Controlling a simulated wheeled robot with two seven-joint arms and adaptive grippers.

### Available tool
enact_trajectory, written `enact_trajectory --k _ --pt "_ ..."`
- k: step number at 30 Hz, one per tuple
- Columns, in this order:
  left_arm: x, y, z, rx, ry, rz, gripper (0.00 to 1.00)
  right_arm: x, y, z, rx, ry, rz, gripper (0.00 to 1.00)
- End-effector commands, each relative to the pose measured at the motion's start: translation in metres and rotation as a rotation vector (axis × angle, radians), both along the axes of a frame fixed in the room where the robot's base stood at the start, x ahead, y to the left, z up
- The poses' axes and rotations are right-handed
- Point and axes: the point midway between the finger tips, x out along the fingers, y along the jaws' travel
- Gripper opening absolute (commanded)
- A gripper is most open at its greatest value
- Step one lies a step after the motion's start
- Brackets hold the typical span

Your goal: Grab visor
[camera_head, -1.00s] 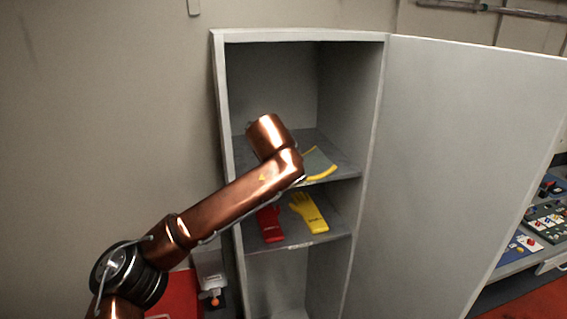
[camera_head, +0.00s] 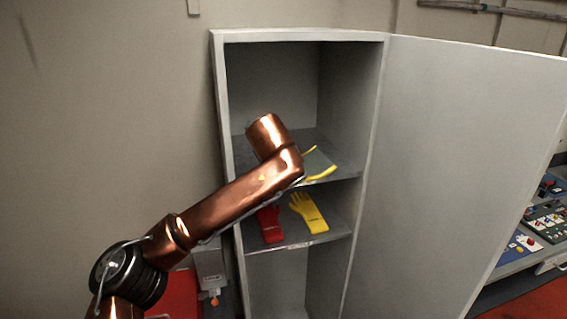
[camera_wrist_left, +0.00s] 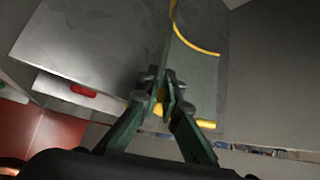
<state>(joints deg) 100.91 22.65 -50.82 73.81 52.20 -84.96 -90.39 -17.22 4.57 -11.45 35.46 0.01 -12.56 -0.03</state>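The visor (camera_head: 319,162) is a clear greyish sheet with yellow bands along two edges, at the upper shelf of the cabinet. In the left wrist view the visor (camera_wrist_left: 196,72) spreads out beyond the fingers, with one yellow band far off and one close by. My left gripper (camera_wrist_left: 163,88) has its fingertips drawn close together at the near yellow band, with yellow showing between them. It appears shut on that edge. In the head view my left arm hides the gripper and part of the visor. My right gripper is in neither view.
The cabinet's upper shelf (camera_head: 345,165) is otherwise bare where visible. On the lower shelf lie a red glove (camera_head: 270,224) and a yellow glove (camera_head: 309,212). The cabinet door (camera_head: 465,150) stands open to the right. A panel with controls (camera_head: 545,222) is at the far right.

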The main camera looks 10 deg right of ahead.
Motion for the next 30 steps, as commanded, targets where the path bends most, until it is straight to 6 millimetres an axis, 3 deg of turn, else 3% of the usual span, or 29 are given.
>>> enact_trajectory --k 9,11,30 --pt "0.0 -0.001 0.016 -0.003 -0.004 0.001 0.0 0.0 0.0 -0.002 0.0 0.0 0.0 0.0" --pt "-0.01 -0.003 0.012 -0.001 -0.002 -0.004 0.0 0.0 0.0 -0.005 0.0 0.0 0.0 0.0" --pt "-0.15 -0.024 0.012 -0.001 -0.004 -0.003 0.0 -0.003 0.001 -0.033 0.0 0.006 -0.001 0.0"
